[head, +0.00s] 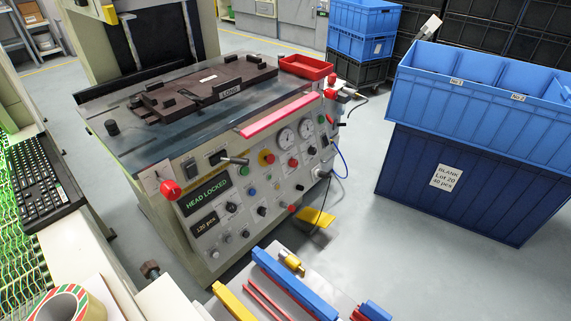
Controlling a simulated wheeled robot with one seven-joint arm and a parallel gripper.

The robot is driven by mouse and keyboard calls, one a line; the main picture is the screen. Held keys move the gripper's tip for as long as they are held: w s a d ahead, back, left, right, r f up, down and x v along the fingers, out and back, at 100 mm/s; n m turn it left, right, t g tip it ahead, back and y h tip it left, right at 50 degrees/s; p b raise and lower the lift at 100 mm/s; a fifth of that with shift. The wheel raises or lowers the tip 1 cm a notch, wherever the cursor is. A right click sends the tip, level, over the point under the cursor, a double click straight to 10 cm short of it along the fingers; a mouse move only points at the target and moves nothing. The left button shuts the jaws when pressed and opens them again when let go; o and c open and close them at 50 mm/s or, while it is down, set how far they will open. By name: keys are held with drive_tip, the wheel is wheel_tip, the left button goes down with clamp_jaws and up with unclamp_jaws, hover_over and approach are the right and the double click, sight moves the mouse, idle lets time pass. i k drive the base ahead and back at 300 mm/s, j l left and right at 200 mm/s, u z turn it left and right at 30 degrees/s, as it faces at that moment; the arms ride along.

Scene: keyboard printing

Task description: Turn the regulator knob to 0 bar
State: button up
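The machine's slanted control panel (250,185) faces me in the middle of the view. Two round white gauges, a left one (286,136) and a right one (305,128), sit in its upper right part; their needles are too small to read. Below them are small knobs, among them a red one (293,162) and a black one (312,150). I cannot tell which is the regulator knob, or read any bar marking. My gripper is not in view, and nothing is seen touching the panel.
A lever with a red ball (170,190) juts out at the panel's left corner. A red tray (306,67) sits on the machine top. Blue crates (480,85) stand at right. A bench with coloured bars (285,285) is in front. Grey floor (375,240) is open at right.

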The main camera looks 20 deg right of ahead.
sight(312, 151)
drive_tip(key=k+l, duration=0.1)
drive_tip(key=l, duration=1.4)
drive_tip(key=i+l, duration=0.3)
drive_tip(key=l, duration=0.15)
drive_tip(key=i+l, duration=0.25)
drive_tip(key=l, duration=0.15)
drive_tip(key=i+l, duration=0.3)
drive_tip(key=l, duration=0.15)
drive_tip(key=i+l, duration=0.3)
drive_tip(key=l, duration=0.15)
drive_tip(key=i+l, duration=0.1)
drive_tip(key=i, duration=0.25)
drive_tip(key=i+l, duration=0.1)
drive_tip(key=i, duration=0.3)
drive_tip(key=z, duration=0.05)
